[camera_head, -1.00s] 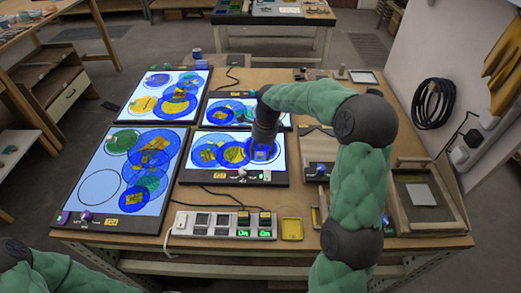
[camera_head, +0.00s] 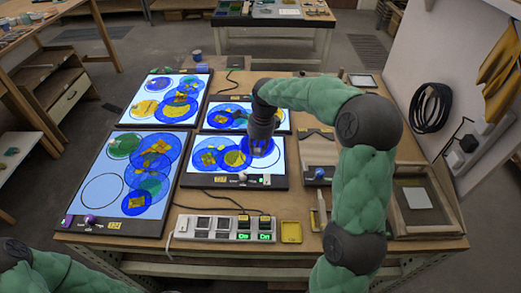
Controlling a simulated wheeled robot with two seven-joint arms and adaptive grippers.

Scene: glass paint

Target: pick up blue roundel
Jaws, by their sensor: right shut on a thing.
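Several blue roundels lie on the lit panels.
A large panel (camera_head: 83,213) at front left carries a green roundel (camera_head: 125,145), several blue ones and an empty dark ring outline (camera_head: 103,190). A power strip (camera_head: 190,227) and a yellow tray (camera_head: 291,232) lie in front. A wooden frame (camera_head: 440,218) stands at right.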

